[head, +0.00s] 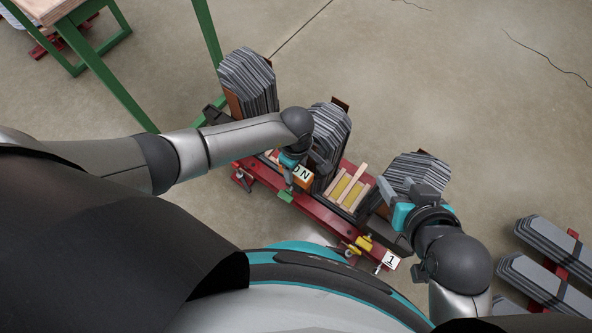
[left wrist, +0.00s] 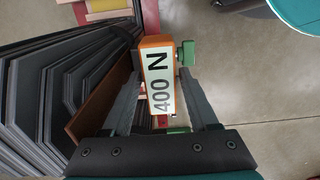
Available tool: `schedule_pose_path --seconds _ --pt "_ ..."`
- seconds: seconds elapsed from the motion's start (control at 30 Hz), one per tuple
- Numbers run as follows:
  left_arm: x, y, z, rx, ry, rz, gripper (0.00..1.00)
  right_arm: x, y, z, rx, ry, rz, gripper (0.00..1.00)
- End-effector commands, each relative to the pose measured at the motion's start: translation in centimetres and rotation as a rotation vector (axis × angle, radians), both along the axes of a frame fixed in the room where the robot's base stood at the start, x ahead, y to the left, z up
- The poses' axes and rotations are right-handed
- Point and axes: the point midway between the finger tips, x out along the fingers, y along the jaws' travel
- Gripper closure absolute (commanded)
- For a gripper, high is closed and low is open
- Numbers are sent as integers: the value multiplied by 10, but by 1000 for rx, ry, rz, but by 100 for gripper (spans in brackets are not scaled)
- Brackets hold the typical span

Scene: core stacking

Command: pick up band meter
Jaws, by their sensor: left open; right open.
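The band meter (head: 303,178) is a small orange block with a white label and green knobs, at the red stand's front beam. In the left wrist view the band meter (left wrist: 158,75) shows "400 N" on its label. My left gripper (head: 291,180) is right at it; in the left wrist view the open fingers (left wrist: 160,98) lie one on each side of the meter, with a gap visible at least on the right. Its far side is hidden. My right gripper (head: 404,190) is open and empty, above the right-hand stack of sheets.
The red stand (head: 318,212) carries several stacks of grey sheets (head: 248,80) with wooden strips between. A yellow part (head: 361,244) and a white "1" tag (head: 391,260) are at its front right. More sheet stacks (head: 553,245) lie at the right. A green-legged table (head: 105,85) stands at upper left.

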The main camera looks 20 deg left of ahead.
Motion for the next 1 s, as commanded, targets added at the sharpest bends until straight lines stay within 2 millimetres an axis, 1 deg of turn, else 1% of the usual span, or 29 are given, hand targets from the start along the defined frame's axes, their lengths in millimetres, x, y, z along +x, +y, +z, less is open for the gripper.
schedule_pose_path --seconds 0.8,1.0 --pt "0 0 -5 0 0 0 40 0 0 -5 0 1 0 50" --pt "0 0 -5 0 0 0 62 0 0 -5 0 1 0 50"
